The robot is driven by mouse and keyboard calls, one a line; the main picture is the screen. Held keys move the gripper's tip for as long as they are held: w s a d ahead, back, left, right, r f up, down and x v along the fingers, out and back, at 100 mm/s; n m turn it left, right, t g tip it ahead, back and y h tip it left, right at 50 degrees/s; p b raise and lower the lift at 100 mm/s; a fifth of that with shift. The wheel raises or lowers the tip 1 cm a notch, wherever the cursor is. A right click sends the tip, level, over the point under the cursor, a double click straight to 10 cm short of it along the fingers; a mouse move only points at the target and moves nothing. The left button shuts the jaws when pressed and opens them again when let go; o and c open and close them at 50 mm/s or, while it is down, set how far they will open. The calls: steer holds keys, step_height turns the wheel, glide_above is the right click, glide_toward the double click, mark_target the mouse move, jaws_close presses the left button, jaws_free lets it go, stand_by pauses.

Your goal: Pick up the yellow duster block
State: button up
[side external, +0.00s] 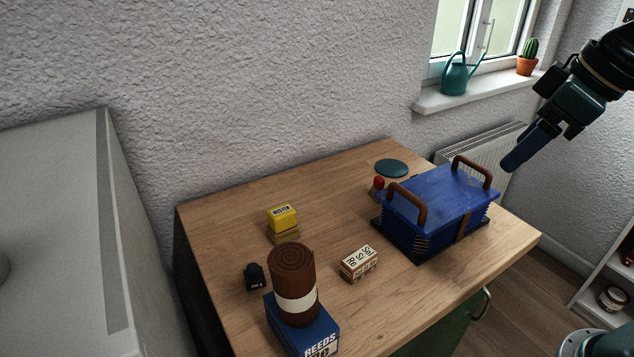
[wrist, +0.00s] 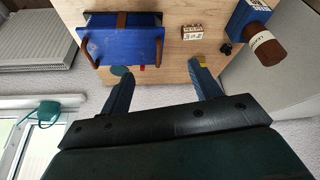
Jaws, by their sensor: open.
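The yellow duster block (side external: 283,217) sits toward the left back of the wooden table, with a tan or olive lower part (side external: 286,236) beneath it. In the wrist view only a small bit of the yellow block (wrist: 202,61) shows beside a fingertip; the rest is hidden. My gripper (side external: 517,158) is at the upper right of the side view, above and right of the blue bellows box, far from the block. In the wrist view my gripper (wrist: 158,75) has its two fingers wide apart, with nothing between them.
A brown felt roll (side external: 292,270) stands on a blue reeds box (side external: 305,330) in front of the block. A small black item (side external: 254,277), a lettered block (side external: 359,263), and a blue bellows box (side external: 440,205) with brown handles share the table (side external: 335,210). A wall is behind.

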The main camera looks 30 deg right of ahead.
steer(key=w+a+r+n+g, duration=0.15)
steer(key=w+a+n, duration=0.3)
steer(key=w, duration=0.45)
steer(key=n+g, duration=0.3)
steer(key=n, duration=0.8)
glide_above(282, 210)
steer(key=d, duration=0.2)
step_height(282, 210, down, 14)
steer(key=shift+m+y, duration=0.25)
steer(key=shift+y, duration=0.05)
steer(key=shift+a+f, duration=0.1)
steer(key=shift+a+f, duration=0.2)
steer(key=shift+f, duration=1.15)
steer(key=shift+a+f, duration=0.2)
steer(key=shift+f, duration=1.2)
steer(key=shift+a+f, duration=0.2)
steer(key=shift+f, duration=1.15)
steer(key=shift+f, duration=0.15)
steer(key=shift+a+f, duration=0.25)
steer(key=shift+f, duration=0.95)
steer(key=shift+a+f, duration=0.25)
steer(key=shift+f, duration=0.95)
